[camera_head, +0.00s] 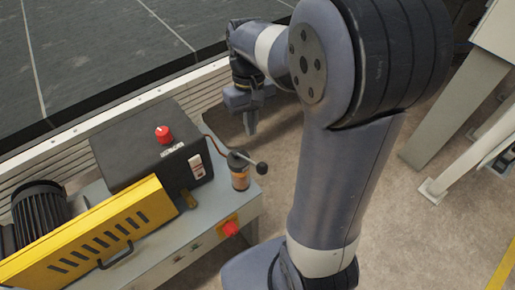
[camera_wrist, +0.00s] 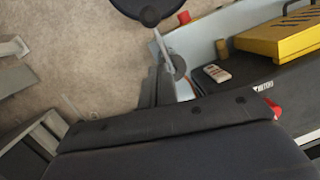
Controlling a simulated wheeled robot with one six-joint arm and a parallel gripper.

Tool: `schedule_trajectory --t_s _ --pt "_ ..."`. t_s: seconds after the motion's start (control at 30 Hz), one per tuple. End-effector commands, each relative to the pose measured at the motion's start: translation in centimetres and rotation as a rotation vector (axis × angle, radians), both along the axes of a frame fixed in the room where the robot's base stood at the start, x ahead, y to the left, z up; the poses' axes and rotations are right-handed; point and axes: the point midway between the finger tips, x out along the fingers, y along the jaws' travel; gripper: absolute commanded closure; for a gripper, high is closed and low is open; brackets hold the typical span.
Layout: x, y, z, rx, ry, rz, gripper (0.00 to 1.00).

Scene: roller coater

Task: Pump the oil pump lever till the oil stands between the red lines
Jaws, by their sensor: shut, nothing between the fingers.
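The oil pump (camera_head: 240,180) stands at the right end of the grey machine in the head view, with a dark cap and an amber reservoir. Its lever (camera_head: 262,168) ends in a black ball and points right. In the wrist view the lever (camera_wrist: 165,47) runs up from the round pump cap (camera_wrist: 179,66). The oil level and red lines are too small to tell. My gripper (camera_head: 250,131) is shut and empty, pointing down behind the pump and apart from the lever in the head view. Its grey fingers show in the wrist view (camera_wrist: 153,88).
A black control box (camera_head: 135,145) with a red knob (camera_head: 163,134) stands left of the pump. A yellow slotted guard (camera_head: 90,240) and a red switch (camera_head: 230,228) are in front. The conveyor (camera_head: 110,50) lies behind. Bare floor (camera_head: 285,150) is right of the pump.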

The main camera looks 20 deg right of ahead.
Motion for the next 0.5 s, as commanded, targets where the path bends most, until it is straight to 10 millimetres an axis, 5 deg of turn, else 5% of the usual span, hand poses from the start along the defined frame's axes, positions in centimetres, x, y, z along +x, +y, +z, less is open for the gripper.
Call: schedule_trajectory --t_s 0.17,0.5 --pt "-1.1 0.2 -3.7 0.0 0.005 0.0 1.0" --pt "-3.9 -0.2 -5.3 0.0 0.001 0.001 1.0"
